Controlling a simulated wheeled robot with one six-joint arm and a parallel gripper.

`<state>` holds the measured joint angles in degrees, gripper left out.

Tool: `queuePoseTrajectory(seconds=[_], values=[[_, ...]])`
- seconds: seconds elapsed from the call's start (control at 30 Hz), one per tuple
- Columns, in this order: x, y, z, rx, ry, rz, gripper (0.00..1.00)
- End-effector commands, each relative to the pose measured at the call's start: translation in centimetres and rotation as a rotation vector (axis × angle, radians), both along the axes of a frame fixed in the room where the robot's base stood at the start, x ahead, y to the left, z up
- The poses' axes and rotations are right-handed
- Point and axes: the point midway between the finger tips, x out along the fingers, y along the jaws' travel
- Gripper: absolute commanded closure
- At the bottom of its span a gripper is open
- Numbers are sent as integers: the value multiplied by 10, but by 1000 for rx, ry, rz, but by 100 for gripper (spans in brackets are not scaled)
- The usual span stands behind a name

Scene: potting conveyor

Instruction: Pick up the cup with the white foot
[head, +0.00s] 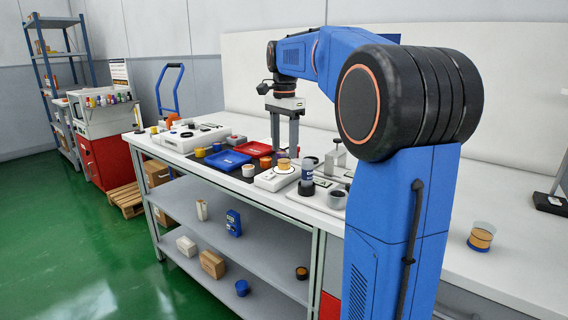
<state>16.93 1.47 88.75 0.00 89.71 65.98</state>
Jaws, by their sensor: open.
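My gripper (285,145) points down over the table, its two fingers apart and empty, above and behind a white device. An orange cup (283,164) sits on that white device (275,181), below the fingers and apart from them. A small cup (248,171) with a pale lower part stands just left of the device. Another orange cup (265,162) stands behind it. A clear cup with orange filling and a blue foot (481,238) stands alone at the far right. At this size I cannot tell for certain which cup has a white foot.
A blue tray (228,160) and a red tray (252,149) lie left of my gripper. Small yellow cups (200,153) are farther left. My upper arm hides part of the table.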

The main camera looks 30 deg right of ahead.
Motion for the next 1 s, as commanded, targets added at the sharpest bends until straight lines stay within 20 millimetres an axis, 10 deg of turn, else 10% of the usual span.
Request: queuePoseTrajectory(seconds=[0.63,0.8,1.0], values=[[-2,1,-46,0,1,0,45],[-2,1,-46,0,1,0,85],[-2,1,-46,0,1,0,92]])
